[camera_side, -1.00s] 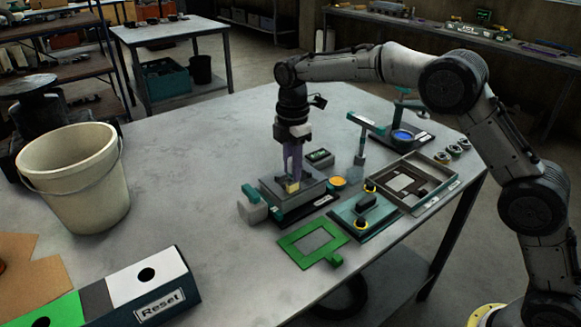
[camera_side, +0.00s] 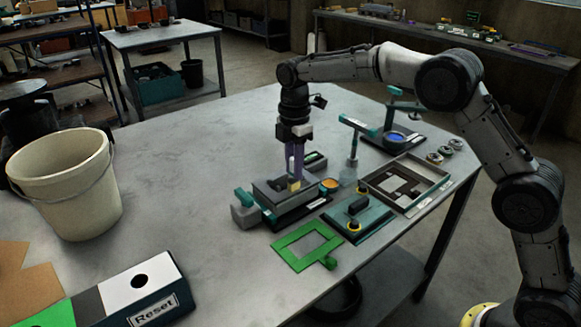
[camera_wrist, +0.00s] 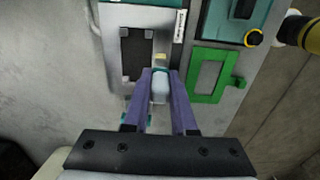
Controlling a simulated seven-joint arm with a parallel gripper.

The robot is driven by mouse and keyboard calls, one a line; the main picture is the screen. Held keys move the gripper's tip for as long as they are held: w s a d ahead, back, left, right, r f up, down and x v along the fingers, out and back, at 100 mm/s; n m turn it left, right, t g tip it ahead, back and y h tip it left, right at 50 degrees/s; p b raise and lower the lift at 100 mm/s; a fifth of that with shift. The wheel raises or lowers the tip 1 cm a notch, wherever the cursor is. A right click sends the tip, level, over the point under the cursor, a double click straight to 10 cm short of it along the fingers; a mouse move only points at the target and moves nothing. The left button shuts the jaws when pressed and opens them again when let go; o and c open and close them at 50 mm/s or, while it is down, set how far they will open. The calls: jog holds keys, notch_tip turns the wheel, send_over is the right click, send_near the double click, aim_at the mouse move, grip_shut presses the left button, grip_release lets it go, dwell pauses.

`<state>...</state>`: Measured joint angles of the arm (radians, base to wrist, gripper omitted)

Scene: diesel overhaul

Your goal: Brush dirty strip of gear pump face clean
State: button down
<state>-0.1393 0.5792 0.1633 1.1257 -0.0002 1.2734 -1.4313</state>
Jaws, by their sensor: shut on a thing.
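My gripper (camera_side: 295,172), with long purple fingers, points down over the grey gear pump block (camera_side: 272,190). It is shut on a brush with a pale handle (camera_wrist: 159,88) and a yellow tip (camera_side: 294,185). The tip is at the right part of the block's top; whether it touches cannot be told. In the wrist view the pump's grey plate (camera_wrist: 112,45) carries a dark rectangular patch (camera_wrist: 136,52), left of the yellow tip. Whether this patch is the dirty strip is unclear.
A green frame (camera_side: 283,243) lies in front of the pump. A teal plate with yellow-ringed knobs (camera_side: 376,217) and a walled tray (camera_side: 425,201) lie to the right. A cream bucket (camera_side: 65,185) and a Reset box (camera_side: 150,290) stand left. The table's middle left is clear.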

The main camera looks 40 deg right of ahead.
jog(key=shift+d, duration=0.3)
jog(key=shift+d, duration=0.85)
jog(key=shift+d, duration=0.1)
jog(key=shift+d, duration=0.85)
notch_tip(320, 180, up, 6)
dwell(0.6)
